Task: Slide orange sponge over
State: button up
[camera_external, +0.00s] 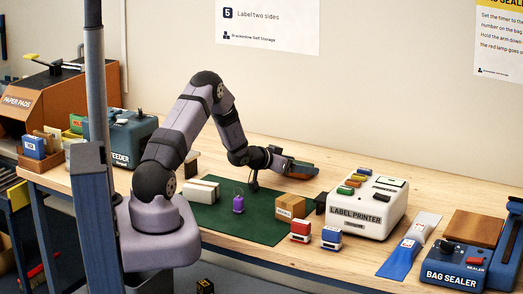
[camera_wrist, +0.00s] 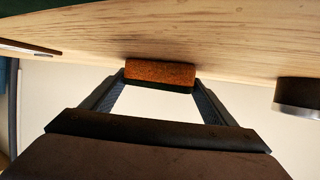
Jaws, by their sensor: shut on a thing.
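The orange sponge (camera_wrist: 160,75) is a rough brown-orange block between the fingertips of my gripper (camera_wrist: 160,83) in the wrist view. The jaws are shut on its two ends. In the outside view the sponge (camera_external: 302,169) shows as a small orange-brown piece at the tip of my gripper (camera_external: 296,167), beyond the back edge of the green mat (camera_external: 262,226). It is at or just above the wooden table; I cannot tell whether it touches. Part of it is hidden by the gripper.
A purple tagged item (camera_external: 238,204), a white carton (camera_external: 201,191) and a brown carton (camera_external: 291,206) are on the mat. The white label printer (camera_external: 377,212) stands to the right. A dark round object (camera_wrist: 299,96) is at the wrist view's right. Bare table lies behind the mat.

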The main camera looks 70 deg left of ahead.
jog(key=shift+s+a+p, duration=0.3)
jog(key=shift+s+a, duration=0.9)
jog(key=o, duration=1)
jog(key=shift+b+v, duration=0.95)
jog(key=shift+v, duration=2.75)
